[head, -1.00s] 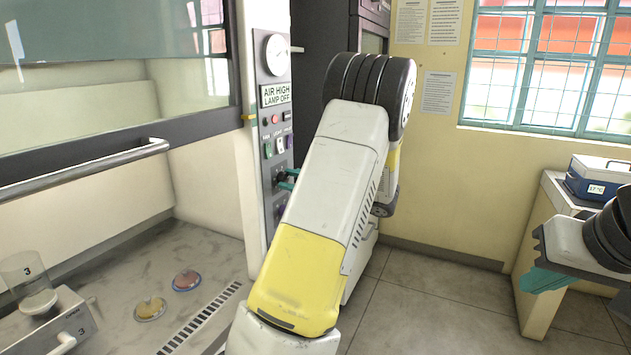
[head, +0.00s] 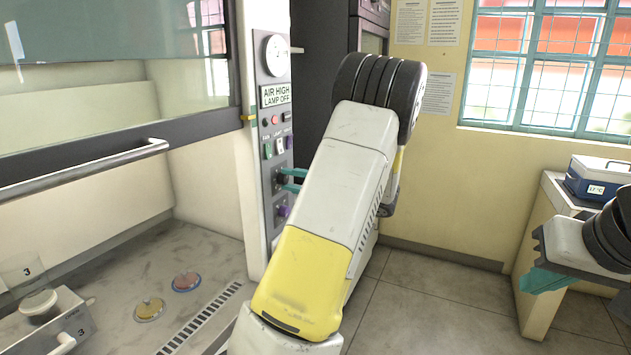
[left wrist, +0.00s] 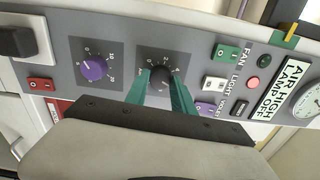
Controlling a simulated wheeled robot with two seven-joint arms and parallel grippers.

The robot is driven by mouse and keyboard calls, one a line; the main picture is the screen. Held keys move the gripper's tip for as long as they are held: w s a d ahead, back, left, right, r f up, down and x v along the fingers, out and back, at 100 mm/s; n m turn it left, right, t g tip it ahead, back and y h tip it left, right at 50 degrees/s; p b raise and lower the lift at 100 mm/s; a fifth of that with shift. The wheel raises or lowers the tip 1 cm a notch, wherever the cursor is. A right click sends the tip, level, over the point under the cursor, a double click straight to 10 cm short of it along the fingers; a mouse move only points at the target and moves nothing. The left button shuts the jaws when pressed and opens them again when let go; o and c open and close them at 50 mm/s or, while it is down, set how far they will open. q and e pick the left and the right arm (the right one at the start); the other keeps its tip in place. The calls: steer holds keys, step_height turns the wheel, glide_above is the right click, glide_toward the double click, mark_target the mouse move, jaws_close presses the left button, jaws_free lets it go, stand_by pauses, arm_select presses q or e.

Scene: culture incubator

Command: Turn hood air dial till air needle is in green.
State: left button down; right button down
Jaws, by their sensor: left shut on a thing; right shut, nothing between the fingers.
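The black air dial (left wrist: 160,72) sits on the grey hood panel, between printed scale marks. My left gripper (left wrist: 160,90) has its teal fingers on both sides of this dial and is shut on it. In the head view the left fingertips (head: 291,179) reach the dial (head: 281,180) from the right. The round white air gauge (head: 276,55) is at the panel top, and part of it shows in the left wrist view (left wrist: 310,100). Its needle is too small to read against the colours. The sign (head: 275,95) reads "AIR HIGH, LAMP OFF". My right gripper (head: 543,280) is shut and empty at far right.
A purple dial (left wrist: 94,68) is beside the air dial. Fan and light switches (left wrist: 225,52) lie on the other side, near the fingers. The hood's sash handle (head: 90,165) and dishes (head: 150,309) are at left. A blue cooler box (head: 597,180) stands at right.

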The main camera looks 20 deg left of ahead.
arm_select(q)
steer(key=shift+n, duration=0.6)
steer(key=c, duration=1.1)
jaws_free()
steer(key=d, duration=0.8)
steer(key=shift+s, duration=0.3)
